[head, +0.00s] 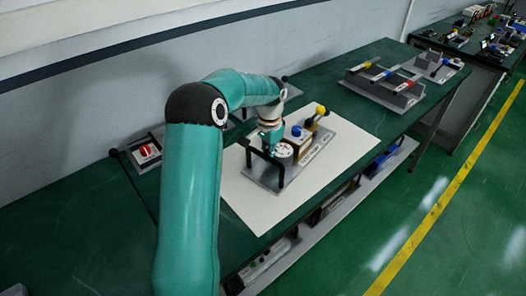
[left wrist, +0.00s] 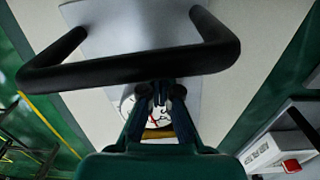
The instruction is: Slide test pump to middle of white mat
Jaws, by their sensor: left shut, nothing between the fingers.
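The test pump is a grey base plate (head: 300,170) with black handles, a white round dial (head: 283,150), a blue knob (head: 296,130) and a yellow-topped part (head: 321,111). It lies on the white mat (head: 252,210), with mat showing around it. My left gripper (head: 272,142) is shut and empty, close over the handle end of the pump. In the left wrist view, a black handle (left wrist: 130,68) crosses in front of the shut fingers (left wrist: 160,104). The dial is partly hidden behind the fingers. I cannot tell whether they touch the handle. My right gripper is out of view.
A unit with a red knob (head: 147,151) stands on the green bench (head: 85,215) at left, partly hidden by my arm. Another grey unit (head: 385,82) stands at the back right. More items lie on the shelf below. The wall runs along the bench's back.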

